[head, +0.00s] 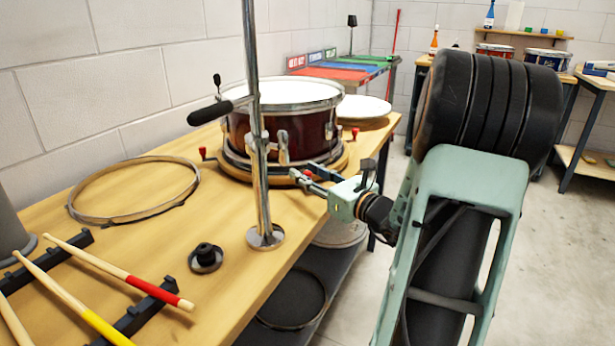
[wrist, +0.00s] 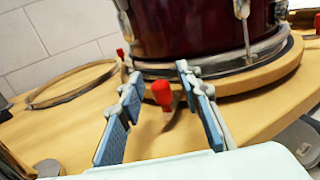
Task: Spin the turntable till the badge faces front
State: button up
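A dark red drum (head: 300,128) with a white head and chrome hoops stands on the round wooden turntable (head: 235,170) on the bench; it fills the top of the wrist view (wrist: 190,25). I see no badge on the drum's visible side. Red-tipped pegs stick out around the turntable, one at left (head: 203,153) and one at right (head: 355,132). My gripper (head: 303,174) is at the turntable's near right edge. In the wrist view its two blue-padded fingers are apart, with a red peg (wrist: 162,92) between them; I cannot tell whether they touch it.
A chrome stand post (head: 257,110) with a black-handled arm rises in front of the drum. A metal hoop (head: 135,215), a black knob (head: 206,257) and drumsticks (head: 75,300) lie on the bench (head: 240,290). A white disc (head: 362,107) lies behind the drum.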

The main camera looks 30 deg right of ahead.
grip_shut()
dwell(0.3)
jog(key=shift+w+a, duration=0.1)
jog(key=w+a, duration=0.1)
jog(key=a, duration=0.2)
jog(key=w+a, duration=0.2)
jog(key=a, duration=0.1)
jog(key=w+a, duration=0.1)
jog(key=a, duration=0.2)
jog(key=shift+w+a+f+b, duration=0.15)
jog(key=shift+w+b, duration=0.1)
jog(key=shift+b, duration=0.15)
grip_release()
jog(key=shift+a, duration=0.1)
jog(key=shift+d, duration=0.2)
